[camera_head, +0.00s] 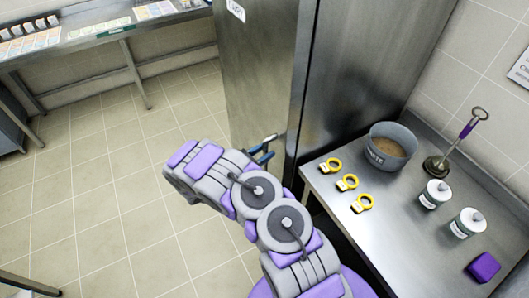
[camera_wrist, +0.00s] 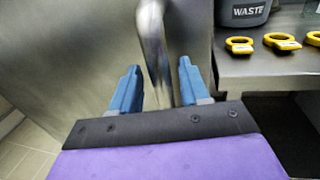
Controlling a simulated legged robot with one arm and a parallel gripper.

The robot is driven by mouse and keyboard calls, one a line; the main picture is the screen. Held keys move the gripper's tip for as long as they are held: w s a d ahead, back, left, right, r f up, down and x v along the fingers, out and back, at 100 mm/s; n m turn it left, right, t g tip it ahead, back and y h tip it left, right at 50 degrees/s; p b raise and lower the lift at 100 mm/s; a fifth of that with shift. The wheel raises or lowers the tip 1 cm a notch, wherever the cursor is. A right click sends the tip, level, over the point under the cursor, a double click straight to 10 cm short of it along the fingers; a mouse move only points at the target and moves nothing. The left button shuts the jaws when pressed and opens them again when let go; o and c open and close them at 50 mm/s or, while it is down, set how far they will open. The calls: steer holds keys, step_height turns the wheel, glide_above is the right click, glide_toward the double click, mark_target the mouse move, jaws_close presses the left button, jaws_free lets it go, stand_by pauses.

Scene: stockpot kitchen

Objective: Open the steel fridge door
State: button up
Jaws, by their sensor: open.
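The steel fridge (camera_head: 350,75) stands at top centre in the head view. Its door (camera_head: 255,65) is the face with a small white label, and it looks shut. In the wrist view the door (camera_wrist: 75,50) fills the left, and its vertical steel bar handle (camera_wrist: 153,35) comes down between my blue fingers. My gripper (camera_wrist: 158,68) is open, one finger on each side of the handle; I cannot tell whether either touches it. In the head view my gripper (camera_head: 265,150) shows only as blue fingertips by the fridge's lower front edge, partly behind my arm.
Right of the fridge, a steel counter (camera_head: 400,233) holds a grey waste pot (camera_head: 393,143), yellow rings (camera_head: 347,182), white canisters (camera_head: 434,195) and a purple block (camera_head: 484,267). A steel table (camera_head: 90,38) stands at the back left. The tiled floor (camera_head: 110,190) is clear.

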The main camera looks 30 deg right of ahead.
steer(key=shift+w+d, duration=0.1)
steer(key=shift+d, duration=0.25)
steer(key=shift+c, duration=0.3)
jaws_close()
